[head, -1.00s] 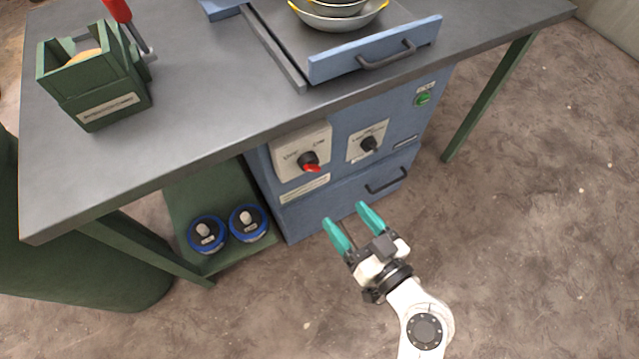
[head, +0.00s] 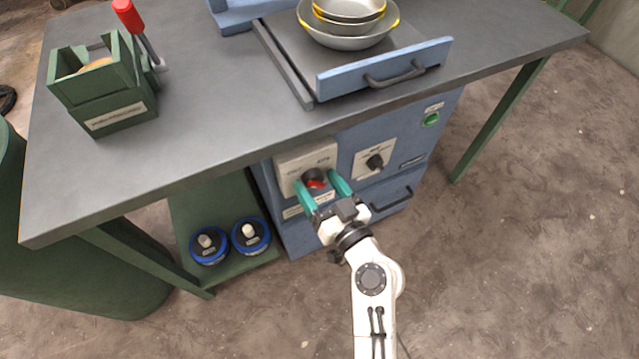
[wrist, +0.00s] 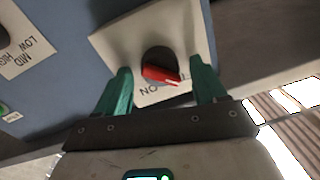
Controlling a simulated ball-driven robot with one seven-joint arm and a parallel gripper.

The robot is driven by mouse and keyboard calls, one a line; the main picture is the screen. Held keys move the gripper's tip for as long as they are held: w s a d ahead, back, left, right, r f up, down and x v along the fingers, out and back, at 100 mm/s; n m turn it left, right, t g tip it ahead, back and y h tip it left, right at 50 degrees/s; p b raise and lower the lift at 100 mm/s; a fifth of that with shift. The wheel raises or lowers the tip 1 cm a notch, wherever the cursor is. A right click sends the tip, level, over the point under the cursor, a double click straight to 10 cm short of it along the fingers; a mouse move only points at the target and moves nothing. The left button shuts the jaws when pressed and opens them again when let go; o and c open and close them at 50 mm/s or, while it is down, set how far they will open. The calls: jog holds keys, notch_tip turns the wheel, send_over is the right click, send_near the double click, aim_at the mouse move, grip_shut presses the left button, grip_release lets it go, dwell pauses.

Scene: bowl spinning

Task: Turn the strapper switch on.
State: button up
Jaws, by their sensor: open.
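The switch is a knob with a black base and a red handle (head: 315,181) on a pale plate (head: 292,162) on the blue cabinet front. In the wrist view the red handle (wrist: 160,75) lies slanted, its white mark towards the lower right. The lettering ON shows at the lower left below it; the lettering at the lower right is partly hidden by the handle and a finger. My gripper (head: 316,178) is open, with one teal finger on each side of the knob. In the wrist view my gripper (wrist: 160,72) straddles the handle; contact cannot be told.
A black knob (head: 375,161) on its own plate and a green button (head: 431,119) are to the right. The table edge overhangs above. A drawer handle (head: 391,199) is below right. Blue-rimmed spools (head: 250,235) stand on the lower shelf.

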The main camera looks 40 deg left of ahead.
jog(key=shift+a, duration=0.1)
jog(key=shift+c, duration=0.3)
jog(key=c, duration=1)
jog(key=shift+o, duration=0.2)
jog(key=m+b, duration=0.1)
jog(key=m, duration=0.2)
jog(key=shift+f+m, duration=0.15)
jog(key=shift+m, duration=0.25)
jog(key=m+b, duration=0.1)
jog(key=m, duration=0.3)
jog(key=shift+w+m+t, duration=0.1)
jog(key=shift+m+t, duration=0.3)
jog(key=m+p, duration=0.1)
jog(key=m, duration=0.4)
jog(key=shift+m, duration=0.4)
jog(key=shift+f+m+t+p, duration=0.2)
jog(key=shift+m+t+p, duration=0.35)
jog(key=shift+m, duration=1.65)
